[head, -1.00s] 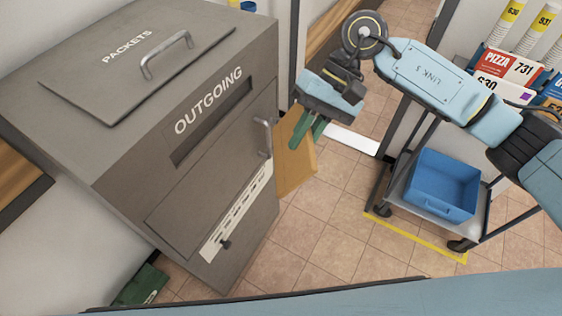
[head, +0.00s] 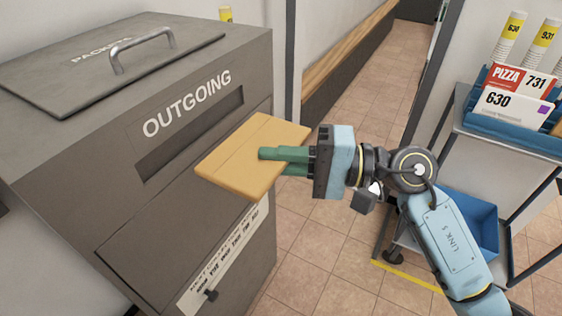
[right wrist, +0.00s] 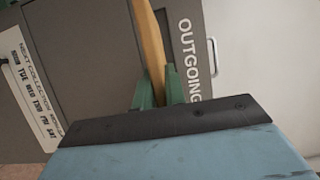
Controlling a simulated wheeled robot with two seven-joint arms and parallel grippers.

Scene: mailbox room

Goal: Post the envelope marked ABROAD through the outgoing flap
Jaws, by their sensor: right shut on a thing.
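A tan envelope (head: 245,150) is held by my right gripper (head: 275,160), shut on its right end. No ABROAD marking can be read on the face that shows. The envelope lies roughly flat, in front of the grey box's dark OUTGOING slot (head: 190,135), below and right of the lettering. I cannot tell whether its far edge touches the box. In the right wrist view the envelope (right wrist: 150,45) shows edge-on between the green fingers (right wrist: 155,90), with the OUTGOING lettering to its right. My left gripper is not in view.
The grey box (head: 60,170) has a PACKETS lid (head: 110,65) with a handle on top and a notice strip (head: 225,262) on its front. A cart at right holds a blue bin (head: 470,225) and a blue tray of mail (head: 515,130). Tiled floor lies between.

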